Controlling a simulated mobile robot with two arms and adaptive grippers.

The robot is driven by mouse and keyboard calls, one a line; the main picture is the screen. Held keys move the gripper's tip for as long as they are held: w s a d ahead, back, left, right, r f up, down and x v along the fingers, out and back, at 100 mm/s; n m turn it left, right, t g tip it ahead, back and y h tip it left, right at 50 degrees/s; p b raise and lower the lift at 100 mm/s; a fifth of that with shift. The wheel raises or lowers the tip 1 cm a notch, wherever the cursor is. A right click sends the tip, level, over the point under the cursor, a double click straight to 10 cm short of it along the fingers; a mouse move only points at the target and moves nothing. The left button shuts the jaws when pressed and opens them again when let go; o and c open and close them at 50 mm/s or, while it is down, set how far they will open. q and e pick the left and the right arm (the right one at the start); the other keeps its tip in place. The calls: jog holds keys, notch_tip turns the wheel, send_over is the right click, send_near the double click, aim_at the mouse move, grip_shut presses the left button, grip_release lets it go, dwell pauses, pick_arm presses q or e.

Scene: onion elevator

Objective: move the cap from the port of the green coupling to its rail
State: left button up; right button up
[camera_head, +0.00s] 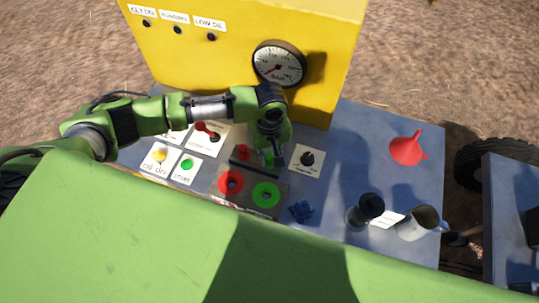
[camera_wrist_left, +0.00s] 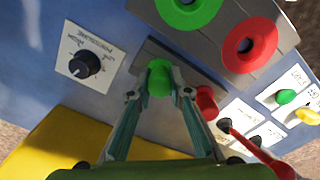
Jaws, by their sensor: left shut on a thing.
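The green cap (camera_wrist_left: 160,78) is between the fingertips of my left gripper (camera_wrist_left: 158,92), which is shut on it. In the left wrist view the cap is at the dark rail (camera_wrist_left: 148,48), beside the red cap (camera_wrist_left: 206,101); I cannot tell whether it touches the rail. The green coupling (camera_wrist_left: 188,22) shows as a ring with an uncovered port. In the head view the left gripper (camera_head: 270,160) points down over the rail (camera_head: 240,165), behind the green coupling (camera_head: 266,204). The arm partly hides the cap there. My right gripper is not in view.
The red coupling (camera_head: 231,192) is left of the green one. A black knob (camera_head: 307,158) is close right of the gripper. A blue item (camera_head: 301,211), dark cylinder (camera_head: 358,216), metal cup (camera_head: 421,222) and red funnel (camera_head: 407,149) stand farther right. The yellow gauge panel (camera_head: 230,60) rises behind.

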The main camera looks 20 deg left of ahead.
pick_arm(q)
jog(key=o, duration=1)
jog(key=shift+o, duration=0.3)
jog(key=o, duration=0.3)
jog(key=shift+r, duration=0.1)
notch_tip(320, 180, up, 3)
jog(key=p, duration=0.3)
jog(key=shift+f, duration=0.2)
jog(key=shift+r+p, duration=0.55)
jog(key=shift+r, duration=1.6)
